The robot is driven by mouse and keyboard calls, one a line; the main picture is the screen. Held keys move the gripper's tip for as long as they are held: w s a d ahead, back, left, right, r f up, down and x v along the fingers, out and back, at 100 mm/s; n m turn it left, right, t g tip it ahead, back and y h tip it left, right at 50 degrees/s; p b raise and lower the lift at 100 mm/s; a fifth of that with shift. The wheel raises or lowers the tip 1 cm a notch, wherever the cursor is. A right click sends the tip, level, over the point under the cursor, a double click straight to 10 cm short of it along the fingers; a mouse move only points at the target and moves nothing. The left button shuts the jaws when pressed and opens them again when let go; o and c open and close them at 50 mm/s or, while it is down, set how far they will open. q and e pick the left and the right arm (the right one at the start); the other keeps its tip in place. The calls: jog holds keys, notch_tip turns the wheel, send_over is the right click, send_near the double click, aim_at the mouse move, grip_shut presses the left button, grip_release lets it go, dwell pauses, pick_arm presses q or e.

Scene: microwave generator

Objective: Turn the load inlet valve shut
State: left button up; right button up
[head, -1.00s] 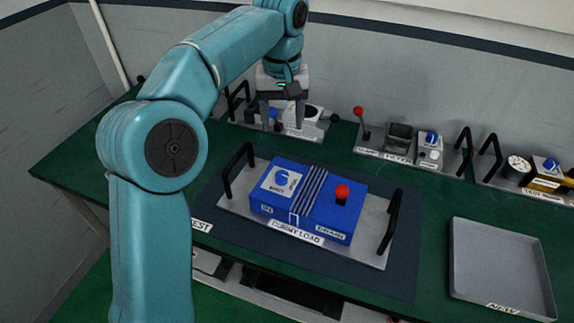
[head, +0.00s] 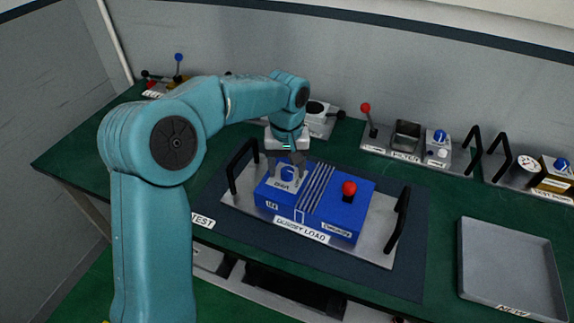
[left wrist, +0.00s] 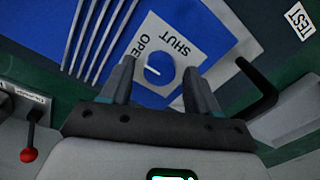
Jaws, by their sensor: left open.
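The blue dummy load box (head: 310,208) sits on a metal tray on the bench. Its blue inlet valve knob (head: 288,174) is at the box's left rear, on a white plate. In the left wrist view the round knob (left wrist: 160,69) carries a white mark, and the plate (left wrist: 172,42) reads OPEN and SHUT. My left gripper (head: 287,165) is over the knob, pointing down. In the left wrist view its open fingers stand on either side of the knob, with gaps showing. Whether the tips are at knob height I cannot tell. My right gripper is out of view.
A red knob (head: 349,188) stands on the box's right half. Black handles (head: 243,166) and (head: 399,222) rise at the tray's ends. Other equipment panels line the wall. A grey tray (head: 512,268) marked NEW, apparently empty, lies at the right.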

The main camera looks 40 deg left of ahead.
pick_arm(q)
jog(key=shift+c, duration=0.2)
jog(key=c, duration=1)
jog(key=m+p, duration=0.1)
jog(key=m, duration=0.2)
jog(key=shift+r+m, duration=0.15)
jog(key=shift+m, duration=0.25)
jog(key=m+p, duration=0.1)
jog(key=m, duration=0.4)
jog(key=shift+w+d+m, duration=0.1)
jog(key=shift+m, duration=0.2)
jog(key=m+p, duration=0.1)
jog(key=m, duration=0.3)
jog(key=shift+d, duration=0.1)
jog(key=shift+m+p, duration=0.45)
jog(key=shift+m, duration=1.85)
